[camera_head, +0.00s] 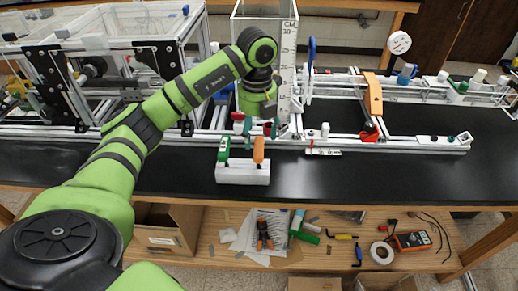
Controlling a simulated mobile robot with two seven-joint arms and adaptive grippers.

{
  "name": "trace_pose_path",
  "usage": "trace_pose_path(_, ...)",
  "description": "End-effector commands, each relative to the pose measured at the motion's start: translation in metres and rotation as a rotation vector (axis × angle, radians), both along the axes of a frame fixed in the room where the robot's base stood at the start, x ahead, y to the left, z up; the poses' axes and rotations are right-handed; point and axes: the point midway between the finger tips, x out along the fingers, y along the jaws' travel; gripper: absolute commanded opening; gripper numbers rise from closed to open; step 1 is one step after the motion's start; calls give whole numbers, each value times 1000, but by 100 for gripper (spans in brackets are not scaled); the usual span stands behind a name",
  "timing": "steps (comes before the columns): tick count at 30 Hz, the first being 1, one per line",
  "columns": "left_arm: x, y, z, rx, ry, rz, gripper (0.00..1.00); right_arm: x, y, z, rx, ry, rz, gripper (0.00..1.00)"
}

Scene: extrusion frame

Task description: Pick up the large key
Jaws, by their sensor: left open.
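A white block (243,174) stands near the front edge of the black table. A green-handled tool (224,150) and an orange-handled tool (258,150) stand upright in it. They look like keys with coloured handles, but I cannot tell from size which is the large key. My left gripper (260,127) points down just above and behind the block, close over the orange handle. It is open and holds nothing that I can see. Its fingers are small and partly blend with the frame behind. My right gripper is not in view.
A white extrusion frame (400,142) with an orange handle (373,95) runs along the table behind the block. A clear box with a ruler (287,70) stands behind my gripper. The black tabletop (350,180) right of the block is clear. A lower shelf holds loose tools and a multimeter (412,241).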

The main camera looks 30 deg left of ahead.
Motion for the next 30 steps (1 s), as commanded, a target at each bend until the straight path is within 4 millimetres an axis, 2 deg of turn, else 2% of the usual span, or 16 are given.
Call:
trace_pose_path(9,-9,-1,-35,-3,4,-6,66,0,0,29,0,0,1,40)
trace_pose_path(12,-7,-2,-50,-3,2,-4,66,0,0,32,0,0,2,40)
trace_pose_path(16,-7,-2,-58,-4,-1,-6,66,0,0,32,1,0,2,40)
trace_pose_path(21,-7,-2,-59,-4,-3,-6,66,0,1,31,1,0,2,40)
trace_pose_path(22,-7,-2,-59,-5,-2,-6,62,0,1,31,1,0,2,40)
trace_pose_path(26,-7,-2,-59,-5,-2,-7,10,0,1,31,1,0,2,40)
trace_pose_path(27,-7,-2,-59,-5,-2,-7,4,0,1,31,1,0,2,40)
trace_pose_path(30,-7,-2,-59,-5,-2,-7,4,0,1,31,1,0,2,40)
